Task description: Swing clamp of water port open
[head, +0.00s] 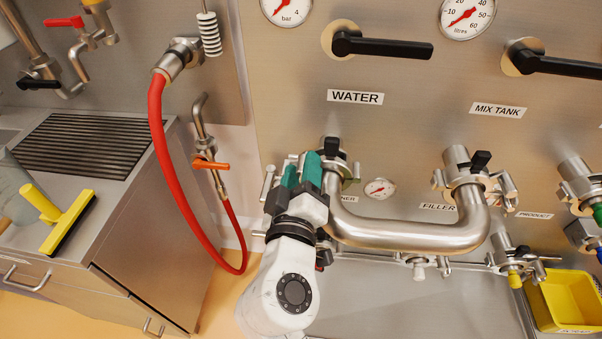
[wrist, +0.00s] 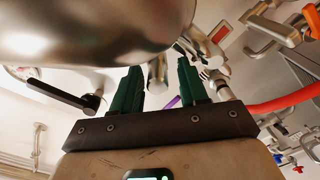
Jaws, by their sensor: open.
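The water port (head: 330,145) is a steel stub with a black handle below the WATER label (head: 355,97). A curved steel pipe (head: 400,234) runs from it to the mix tank port (head: 457,157). The water port's clamp is largely hidden behind my gripper (head: 300,171), and I cannot tell its state. A metal bolt-like part (head: 268,183) shows just left of the green fingers. My gripper is open at the port's left side. In the wrist view the green fingers (wrist: 161,88) stand apart, with a metal part (wrist: 157,74) visible between or beyond them; contact is unclear.
A red hose (head: 172,170) hangs left of the port. The mix tank port has a similar clamp (head: 503,188). Long black levers (head: 385,47) project above. A yellow bin (head: 565,300) is lower right. The pipe's shiny surface (wrist: 90,30) crowds the wrist view's upper left.

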